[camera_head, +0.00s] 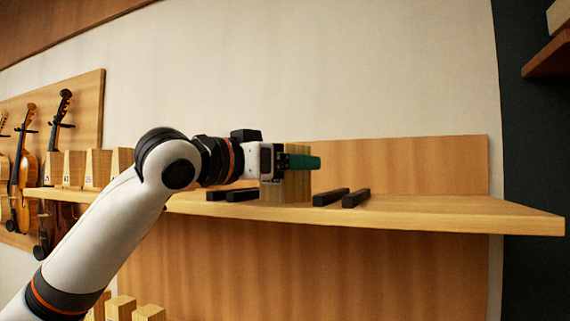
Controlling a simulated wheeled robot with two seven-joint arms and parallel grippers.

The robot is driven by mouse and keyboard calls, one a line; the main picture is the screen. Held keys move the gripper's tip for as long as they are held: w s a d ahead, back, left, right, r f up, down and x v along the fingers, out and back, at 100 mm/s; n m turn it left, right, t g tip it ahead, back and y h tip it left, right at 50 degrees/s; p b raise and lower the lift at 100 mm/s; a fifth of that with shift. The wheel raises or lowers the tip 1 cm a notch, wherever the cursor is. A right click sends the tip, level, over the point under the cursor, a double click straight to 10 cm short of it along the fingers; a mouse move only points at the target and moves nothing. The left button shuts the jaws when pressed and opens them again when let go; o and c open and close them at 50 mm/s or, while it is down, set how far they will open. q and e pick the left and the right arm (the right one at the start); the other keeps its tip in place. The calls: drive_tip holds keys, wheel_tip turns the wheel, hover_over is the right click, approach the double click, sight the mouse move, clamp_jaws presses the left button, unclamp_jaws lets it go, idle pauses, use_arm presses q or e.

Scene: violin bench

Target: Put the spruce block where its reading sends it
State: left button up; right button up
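A pale wooden block (285,190) stands upright on the wooden shelf (430,212), between two pairs of dark strips. It looks like the spruce block; no reading is legible on it. My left gripper (303,162) reaches in from the left, with a green finger across the block's near side. The other finger is hidden, so whether it grips the block or only stands around it cannot be told. My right gripper is not in view.
Dark strips (330,196) lie right of the block, and more dark strips (231,194) left of it. Several labelled blocks (98,169) stand at the shelf's left. Violins (22,170) hang on a wall panel. More blocks (149,313) sit below. The shelf's right end is clear.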

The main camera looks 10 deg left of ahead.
use_arm(q)
drive_tip(key=shift+r+p, duration=0.3)
drive_tip(key=shift+r, duration=0.3)
drive_tip(key=b+v, duration=0.5)
drive_tip(key=v, duration=0.7)
drive_tip(key=shift+b, duration=0.35)
drive_tip(key=shift+f, duration=0.1)
